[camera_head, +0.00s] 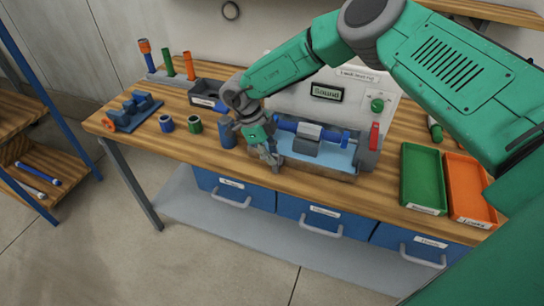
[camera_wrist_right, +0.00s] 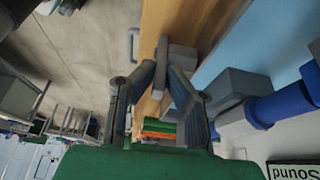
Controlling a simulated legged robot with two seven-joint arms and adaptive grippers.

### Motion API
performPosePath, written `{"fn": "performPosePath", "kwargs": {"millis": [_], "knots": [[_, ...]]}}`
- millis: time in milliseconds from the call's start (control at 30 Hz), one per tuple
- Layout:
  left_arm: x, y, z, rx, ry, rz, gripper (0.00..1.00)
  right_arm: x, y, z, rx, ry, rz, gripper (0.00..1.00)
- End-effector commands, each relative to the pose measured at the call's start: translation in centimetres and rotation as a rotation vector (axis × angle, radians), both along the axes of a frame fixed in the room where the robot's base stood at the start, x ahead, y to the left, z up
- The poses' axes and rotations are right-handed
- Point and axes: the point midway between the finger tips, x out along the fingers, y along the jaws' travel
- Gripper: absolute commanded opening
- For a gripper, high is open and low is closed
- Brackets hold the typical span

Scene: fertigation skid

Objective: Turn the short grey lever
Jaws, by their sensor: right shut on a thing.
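The short grey lever (camera_wrist_right: 161,60) shows in the right wrist view as a narrow grey bar between my fingers, beside a grey block at the bench's front edge. My right gripper (camera_wrist_right: 162,72) is shut on the lever, with one finger on each side. In the head view my right gripper (camera_head: 270,156) points down at the front left corner of the skid (camera_head: 336,170). There the fingers and wrist mostly hide the lever. My left gripper is not in view.
The skid carries a blue pipe with a grey block (camera_head: 308,138), a red handle (camera_head: 374,136), a green knob (camera_head: 377,105) and a "Sound" display (camera_head: 327,93). Green (camera_head: 423,178) and orange (camera_head: 468,188) trays lie right.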

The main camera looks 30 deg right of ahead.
Motion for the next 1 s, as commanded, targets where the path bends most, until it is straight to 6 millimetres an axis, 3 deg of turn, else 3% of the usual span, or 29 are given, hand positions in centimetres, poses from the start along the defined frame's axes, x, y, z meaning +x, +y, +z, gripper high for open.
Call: {"fn": "performPosePath", "kwargs": {"millis": [100,133,167,533,1000], "knots": [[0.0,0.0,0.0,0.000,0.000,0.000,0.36,0.3,-0.1,0.2,-0.002,-0.010,0.000,0.00],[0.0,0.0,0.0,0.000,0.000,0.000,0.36,0.3,-0.1,0.2,-0.002,-0.010,0.000,0.14],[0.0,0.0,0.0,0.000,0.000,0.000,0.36,0.3,-0.1,0.2,-0.002,-0.010,0.000,0.18],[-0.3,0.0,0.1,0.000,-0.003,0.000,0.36,0.4,0.2,0.9,0.000,-0.008,0.001,0.18],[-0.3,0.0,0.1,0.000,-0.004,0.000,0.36,3.3,2.5,9.1,-0.001,-0.007,0.001,0.18]]}}
